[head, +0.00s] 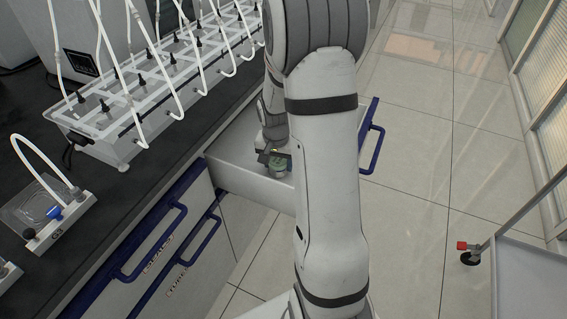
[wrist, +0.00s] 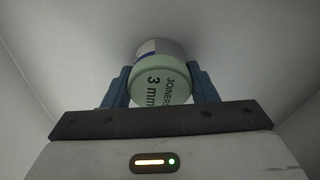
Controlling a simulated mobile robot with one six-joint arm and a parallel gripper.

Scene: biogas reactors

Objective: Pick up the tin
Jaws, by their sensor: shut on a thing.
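The tin (wrist: 153,82) is a small round can with a pale green lid that reads "JOINERS 3 mm". In the wrist view it sits between the two blue fingers of my gripper (wrist: 157,88), which is shut on it. In the head view the green tin (head: 279,164) shows at my gripper (head: 272,158), inside or just over an open drawer (head: 245,185). My arm hides part of the drawer and of the gripper. I cannot tell whether the tin still touches the drawer floor.
The drawer juts from a dark bench (head: 110,205) with blue-handled drawers below. A rack with white tubes (head: 150,90) and a small device with a blue valve (head: 58,215) stand on the bench. A cart (head: 525,270) is at the right. The tiled floor (head: 420,180) between is clear.

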